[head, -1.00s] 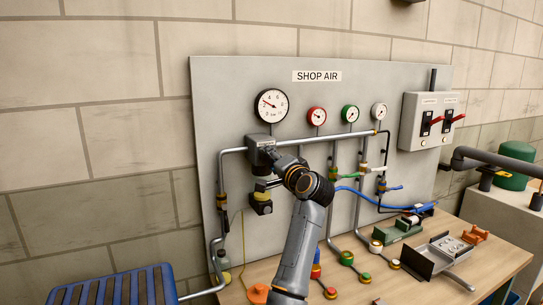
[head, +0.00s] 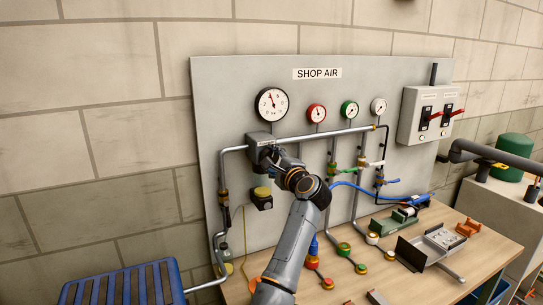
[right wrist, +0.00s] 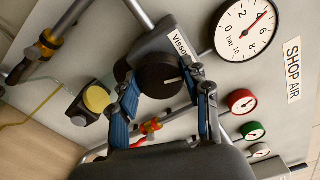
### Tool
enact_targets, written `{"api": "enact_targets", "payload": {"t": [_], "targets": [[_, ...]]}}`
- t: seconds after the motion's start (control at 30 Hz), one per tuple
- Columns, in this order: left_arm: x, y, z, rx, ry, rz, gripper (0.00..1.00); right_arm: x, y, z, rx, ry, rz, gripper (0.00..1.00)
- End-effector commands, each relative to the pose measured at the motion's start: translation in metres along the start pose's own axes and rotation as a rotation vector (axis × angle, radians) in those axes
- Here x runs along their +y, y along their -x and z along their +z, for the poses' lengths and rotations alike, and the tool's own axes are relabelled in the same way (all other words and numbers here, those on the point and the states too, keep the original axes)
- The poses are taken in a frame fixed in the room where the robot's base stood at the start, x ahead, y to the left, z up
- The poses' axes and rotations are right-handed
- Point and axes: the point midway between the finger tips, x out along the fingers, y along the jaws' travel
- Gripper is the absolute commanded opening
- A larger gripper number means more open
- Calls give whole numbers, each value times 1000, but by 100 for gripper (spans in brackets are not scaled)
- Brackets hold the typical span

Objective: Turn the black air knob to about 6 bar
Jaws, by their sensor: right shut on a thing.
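The black air knob (right wrist: 158,82) sits on the grey regulator body (head: 259,141) below the large gauge. My right gripper (right wrist: 165,79) is shut on it, one blue-padded finger on each side, and a pale mark shows on the knob's face. In the head view my right gripper (head: 277,156) and wrist hide the knob. My left gripper is not in view.
A red gauge (head: 316,113), a green gauge (head: 349,110) and a white gauge (head: 378,107) sit to the right on the board. Pipes run close around the knob. A yellow-topped button (right wrist: 96,98) is near my fingers. The wooden bench (head: 395,286) holds fittings.

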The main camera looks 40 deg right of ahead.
Motion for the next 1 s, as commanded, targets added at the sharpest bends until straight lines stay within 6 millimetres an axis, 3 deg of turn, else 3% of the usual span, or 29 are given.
{"api": "enact_targets", "payload": {"t": [0.6, 0.63, 0.73, 1.0], "targets": [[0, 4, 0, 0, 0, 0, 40, 1, 0, -1, 1, -46, 1, 16], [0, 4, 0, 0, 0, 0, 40, 1, 0, -1, 1, -46, 1, 50], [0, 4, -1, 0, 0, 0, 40, 1, 0, -1, 1, -45, 1, 70], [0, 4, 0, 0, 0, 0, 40, 0, 0, 0, 0, -45, 0, 71]]}}
